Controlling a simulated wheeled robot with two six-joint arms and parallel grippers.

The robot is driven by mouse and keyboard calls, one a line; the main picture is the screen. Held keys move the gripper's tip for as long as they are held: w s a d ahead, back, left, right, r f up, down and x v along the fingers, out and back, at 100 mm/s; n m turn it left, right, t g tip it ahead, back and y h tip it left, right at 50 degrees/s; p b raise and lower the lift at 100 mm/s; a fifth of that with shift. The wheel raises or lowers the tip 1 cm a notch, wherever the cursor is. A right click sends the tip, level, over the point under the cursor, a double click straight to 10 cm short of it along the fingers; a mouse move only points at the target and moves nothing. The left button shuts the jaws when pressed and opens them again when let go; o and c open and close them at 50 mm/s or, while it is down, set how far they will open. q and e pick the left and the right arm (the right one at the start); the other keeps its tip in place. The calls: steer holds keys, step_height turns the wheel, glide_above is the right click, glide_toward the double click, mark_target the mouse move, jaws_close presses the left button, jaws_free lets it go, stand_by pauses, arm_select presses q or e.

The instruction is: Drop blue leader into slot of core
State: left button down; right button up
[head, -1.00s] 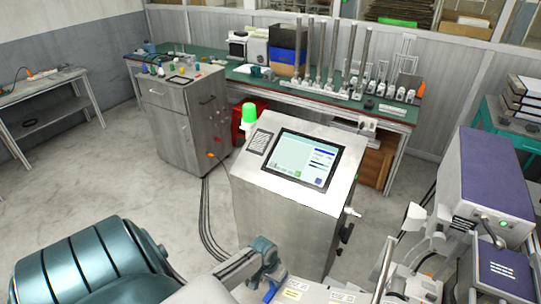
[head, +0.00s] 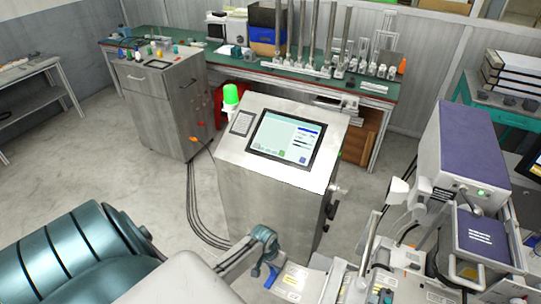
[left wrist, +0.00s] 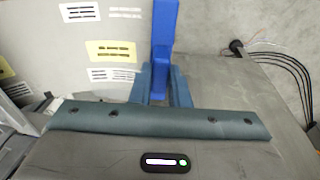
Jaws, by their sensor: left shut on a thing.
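My left gripper (head: 264,262) comes in from the left in the head view, in front of the steel console. It is shut on the blue leader (head: 271,277), of which only a small piece shows below the fingers. In the left wrist view, the blue leader (left wrist: 164,40) is a long flat strip between the two finger tips of my left gripper (left wrist: 162,88). It runs out past them to the top edge. A pale panel with labels (left wrist: 105,45) lies behind it. I cannot make out the core or its slot. My right gripper cannot be made out.
A steel console (head: 277,175) with a screen and green lamp stands ahead. A purple-topped machine (head: 480,150) and metal fixtures (head: 395,275) crowd the right. A green bench (head: 230,62) stands behind, and open floor (head: 95,175) lies left.

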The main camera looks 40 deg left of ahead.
arm_select(q)
steer(key=shift+w+d+f, duration=0.2)
steer(key=shift+d+f, duration=0.05)
steer(key=shift+d, duration=0.4)
steer(key=shift+w+d+f, duration=0.2)
steer(key=shift+d, duration=0.45)
steer(key=shift+d, duration=0.1)
steer(key=w+d+f+b, duration=0.1)
steer(key=w+d+f, duration=0.1)
steer(key=d, duration=0.7)
steer(key=shift+w+f, duration=0.35)
steer(key=shift+f, duration=0.25)
stand_by(0.5)
steer(key=shift+s, duration=0.1)
